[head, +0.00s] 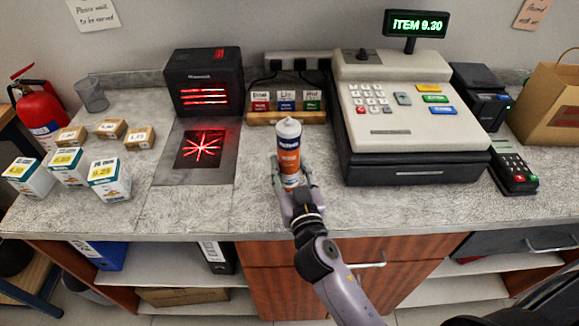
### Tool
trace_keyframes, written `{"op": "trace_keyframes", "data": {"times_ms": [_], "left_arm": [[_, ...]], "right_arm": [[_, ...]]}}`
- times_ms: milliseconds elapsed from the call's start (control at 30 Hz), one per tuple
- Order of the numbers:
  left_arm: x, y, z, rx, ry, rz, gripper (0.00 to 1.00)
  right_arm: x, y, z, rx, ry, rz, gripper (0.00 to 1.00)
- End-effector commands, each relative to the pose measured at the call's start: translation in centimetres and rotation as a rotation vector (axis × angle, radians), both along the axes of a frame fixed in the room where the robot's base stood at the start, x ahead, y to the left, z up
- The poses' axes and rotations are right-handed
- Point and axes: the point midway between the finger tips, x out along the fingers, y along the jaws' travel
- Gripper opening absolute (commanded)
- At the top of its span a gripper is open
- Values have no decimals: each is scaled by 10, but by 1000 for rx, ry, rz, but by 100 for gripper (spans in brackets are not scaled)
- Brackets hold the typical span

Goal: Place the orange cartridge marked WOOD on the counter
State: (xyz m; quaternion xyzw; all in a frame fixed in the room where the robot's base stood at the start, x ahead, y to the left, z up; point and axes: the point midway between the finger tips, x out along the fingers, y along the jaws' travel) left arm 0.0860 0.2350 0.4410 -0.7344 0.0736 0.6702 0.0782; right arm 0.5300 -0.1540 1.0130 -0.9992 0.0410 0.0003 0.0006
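The orange cartridge (289,150) has a blue band and a white top. It stands upright near the middle of the counter (400,205), in front of the card rack. Its label is too small to read. My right gripper (291,178) comes from the front and is shut on the cartridge's lower part, with a finger on either side. The cartridge's base is hidden by the gripper, so I cannot tell whether it touches the counter. My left gripper is not in view.
A scanner (203,85) with a red-lit plate (200,150) stands left; a cash register (405,110) stands right. A card terminal (513,168) and paper bag (550,100) are far right. Several small boxes (110,180) sit left. The counter's front strip is clear.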

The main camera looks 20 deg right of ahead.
Motion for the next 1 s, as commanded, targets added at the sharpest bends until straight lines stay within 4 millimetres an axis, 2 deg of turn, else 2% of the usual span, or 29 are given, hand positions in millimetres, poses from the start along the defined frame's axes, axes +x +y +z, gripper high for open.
{"op": "trace_keyframes", "data": {"times_ms": [267,633,767,1000], "left_arm": [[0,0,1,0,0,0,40],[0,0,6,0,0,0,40],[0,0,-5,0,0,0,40],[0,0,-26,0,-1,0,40]], "right_arm": [[0,0,0,-1,1,0,59],[0,0,5,-2,0,0,59],[-18,2,-1,0,4,0,59],[-69,5,-3,2,5,-1,59]]}}
